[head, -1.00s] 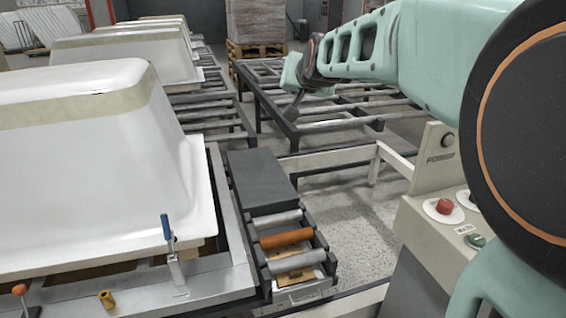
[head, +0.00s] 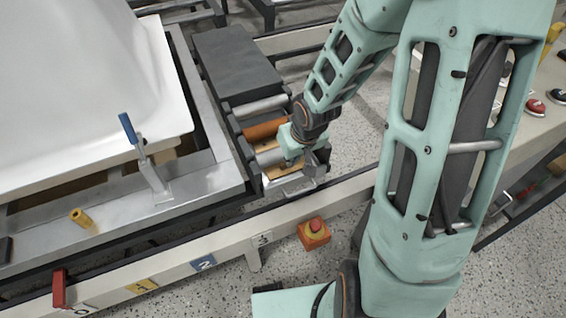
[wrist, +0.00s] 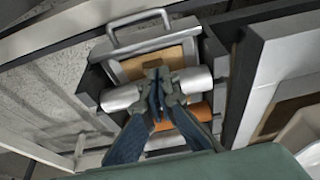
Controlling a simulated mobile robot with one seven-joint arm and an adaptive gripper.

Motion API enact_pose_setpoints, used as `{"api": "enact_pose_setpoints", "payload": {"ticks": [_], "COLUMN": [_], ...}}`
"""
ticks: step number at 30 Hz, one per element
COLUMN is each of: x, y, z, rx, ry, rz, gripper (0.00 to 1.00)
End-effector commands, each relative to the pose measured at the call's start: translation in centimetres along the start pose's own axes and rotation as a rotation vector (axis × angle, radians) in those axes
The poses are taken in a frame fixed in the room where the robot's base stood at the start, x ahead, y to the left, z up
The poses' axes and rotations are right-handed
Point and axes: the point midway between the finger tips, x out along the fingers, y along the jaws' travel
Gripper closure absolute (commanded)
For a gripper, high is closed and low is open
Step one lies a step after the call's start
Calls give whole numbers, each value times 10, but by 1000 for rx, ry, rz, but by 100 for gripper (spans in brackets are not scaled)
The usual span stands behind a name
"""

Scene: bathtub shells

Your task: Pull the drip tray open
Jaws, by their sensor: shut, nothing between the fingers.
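The drip tray (wrist: 153,62) is a shallow metal tray with a brownish bottom, at the front end of the dark roller unit. Its pale bar handle (wrist: 138,27) shows at the top of the wrist view, and the handle's end of the unit (head: 282,187) is partly behind my gripper in the head view. My gripper (wrist: 157,88) is shut and empty, pointing down over the grey front roller (wrist: 122,98), set back from the handle. In the head view, my gripper (head: 312,168) hides part of the tray. I cannot tell whether the fingers touch the roller.
An orange roller (head: 265,129) and a dark cover (head: 235,62) lie behind. A white tub shell (head: 85,90) and a blue-handled clamp (head: 140,150) stand left. A rail (head: 215,258) runs in front, with a red button box (head: 314,232) beside it.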

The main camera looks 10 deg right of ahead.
Motion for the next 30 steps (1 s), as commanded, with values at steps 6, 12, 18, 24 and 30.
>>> {"api": "enact_pose_setpoints", "payload": {"ticks": [6,12,18,24,30], "x": [21,57,87,101,102], "y": [-3,-3,-3,-2,-2], "z": [7,7,7,6,5], "rx": [-7,-7,-4,-5,-4], "ry": [-9,-9,-9,-7,-7], "rz": [-7,-7,-6,-5,-5], "gripper": [100,100,100,100,100]}}
